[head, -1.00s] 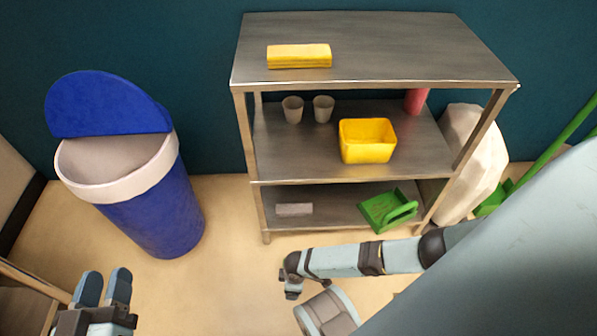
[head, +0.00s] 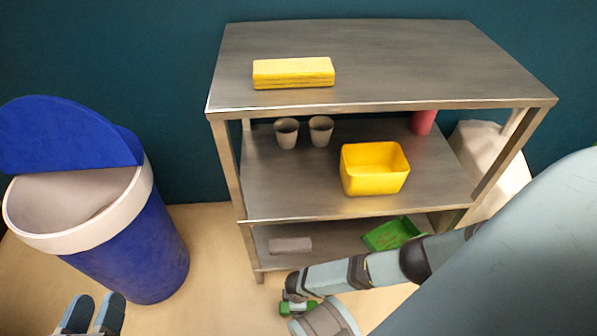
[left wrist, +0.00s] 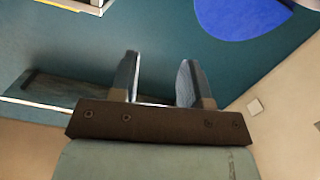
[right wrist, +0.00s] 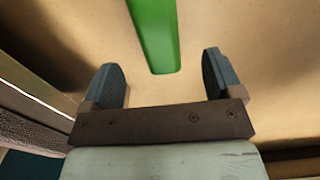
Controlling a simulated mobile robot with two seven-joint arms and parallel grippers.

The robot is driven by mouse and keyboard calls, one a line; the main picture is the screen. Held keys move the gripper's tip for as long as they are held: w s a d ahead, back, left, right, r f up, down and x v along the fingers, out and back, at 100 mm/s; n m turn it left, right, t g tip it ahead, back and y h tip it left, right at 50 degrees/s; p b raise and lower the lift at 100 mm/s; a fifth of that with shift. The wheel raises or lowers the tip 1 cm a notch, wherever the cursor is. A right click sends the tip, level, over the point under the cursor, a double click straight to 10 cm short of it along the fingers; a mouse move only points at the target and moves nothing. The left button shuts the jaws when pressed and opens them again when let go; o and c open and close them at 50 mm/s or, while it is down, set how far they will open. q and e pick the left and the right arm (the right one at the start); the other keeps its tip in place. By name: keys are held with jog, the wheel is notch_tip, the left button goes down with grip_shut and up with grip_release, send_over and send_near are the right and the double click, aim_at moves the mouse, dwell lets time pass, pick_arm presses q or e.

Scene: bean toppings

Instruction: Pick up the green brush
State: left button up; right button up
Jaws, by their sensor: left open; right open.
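A green strip, which looks like the handle of the green brush (right wrist: 155,35), comes down from the top of the right wrist view. Its end lies between and just beyond the fingertips of my right gripper (right wrist: 165,75), which is open and not closed on it. In the head view a small green part (head: 297,308) shows beside that gripper, partly hidden by it. A green dustpan (head: 390,235) lies on the bottom shelf, partly behind my right arm. My left gripper (head: 92,312) is open and empty at the lower left, away from the shelf.
A metal shelf unit (head: 385,65) holds a yellow stack (head: 293,73) on top, and a yellow bin (head: 375,168), two cups (head: 287,133) and a red item (head: 423,121) in the middle. A grey block (head: 290,245) is below. A blue trash can (head: 135,250) stands left.

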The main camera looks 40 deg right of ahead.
notch_tip(320, 180, down, 2)
jog(key=shift+b, duration=0.3)
notch_tip(320, 180, down, 4)
jog(key=b, duration=0.3)
jog(key=shift+d+f, duration=0.1)
jog(key=shift+d, duration=0.05)
jog(key=shift+f+b, duration=0.35)
jog(key=shift+b, duration=0.15)
jog(key=shift+f, duration=0.15)
pick_arm(q)
jog(key=w+a+m+t, duration=0.1)
jog(key=m, duration=0.1)
jog(key=w+r+m+h, duration=0.1)
jog(key=shift+w+a+m+t, duration=0.3)
jog(key=shift+a+m+t, duration=0.05)
jog(key=shift+m+t, duration=0.05)
pick_arm(e)
jog(key=c, duration=1.1)
